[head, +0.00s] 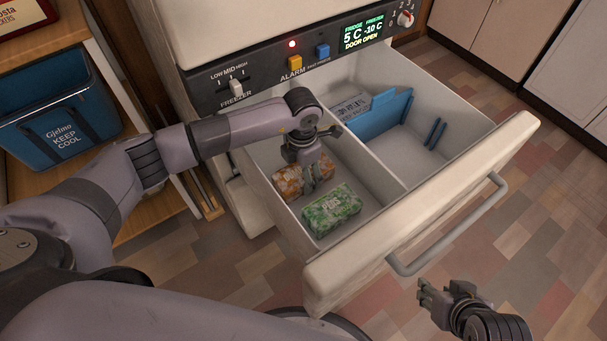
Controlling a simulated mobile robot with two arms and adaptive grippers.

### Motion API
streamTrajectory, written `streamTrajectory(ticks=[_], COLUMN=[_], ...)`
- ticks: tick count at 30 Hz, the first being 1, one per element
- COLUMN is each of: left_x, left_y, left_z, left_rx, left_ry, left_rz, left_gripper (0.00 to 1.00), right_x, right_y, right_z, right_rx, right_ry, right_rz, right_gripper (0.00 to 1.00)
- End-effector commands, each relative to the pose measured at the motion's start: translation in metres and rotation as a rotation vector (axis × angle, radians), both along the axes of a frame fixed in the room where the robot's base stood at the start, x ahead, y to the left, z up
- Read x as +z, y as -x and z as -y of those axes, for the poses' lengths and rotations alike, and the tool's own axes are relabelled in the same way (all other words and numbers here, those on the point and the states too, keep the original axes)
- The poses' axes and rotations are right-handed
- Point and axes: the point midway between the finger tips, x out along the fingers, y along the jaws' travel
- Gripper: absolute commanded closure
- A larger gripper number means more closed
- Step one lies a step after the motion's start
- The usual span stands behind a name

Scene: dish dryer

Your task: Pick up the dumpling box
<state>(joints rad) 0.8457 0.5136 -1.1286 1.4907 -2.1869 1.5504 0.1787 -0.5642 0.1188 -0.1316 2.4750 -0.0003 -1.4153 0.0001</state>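An orange-and-white patterned box (289,182) lies in the left compartment of the open freezer drawer. A green patterned box (332,210) lies in front of it, and a pale grey box with printing (349,104) is at the back of the right compartment. I cannot read which one is the dumpling box. My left gripper (312,178) points down into the left compartment, at the orange box and partly covering it. Its fingers are too small and dark to tell their grip. My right gripper (428,300) is outside the drawer at the lower right, empty, with its fingers apart.
The drawer (440,197) is pulled out, with a handle (450,232) on its front and a divider between compartments. A blue divider (381,117) stands in the right compartment. A blue cooler bag (62,120) is on the left shelf. The floor at right is clear.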

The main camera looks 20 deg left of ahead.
Motion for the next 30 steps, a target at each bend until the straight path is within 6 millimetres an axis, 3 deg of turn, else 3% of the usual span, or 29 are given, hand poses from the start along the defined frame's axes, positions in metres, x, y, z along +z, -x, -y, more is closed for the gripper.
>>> streamTrajectory(ticks=[16,25,30], left_x=[0.0,0.005,0.026], left_y=[0.0,-0.001,-0.001], left_z=[0.0,0.0,0.0], left_rx=[0.0,0.0,0.0], left_ry=[0.0,0.0,0.001], left_rz=[0.0,0.002,0.004], left_gripper=[0.75,0.76,0.76], right_x=[0.0,0.001,-0.005], right_y=[0.0,0.001,0.029], right_z=[0.0,0.0,0.007], right_rx=[0.0,0.0,-0.009], right_ry=[0.0,0.001,0.024], right_rz=[0.0,-0.005,-0.131], right_gripper=[0.65,0.65,0.65])
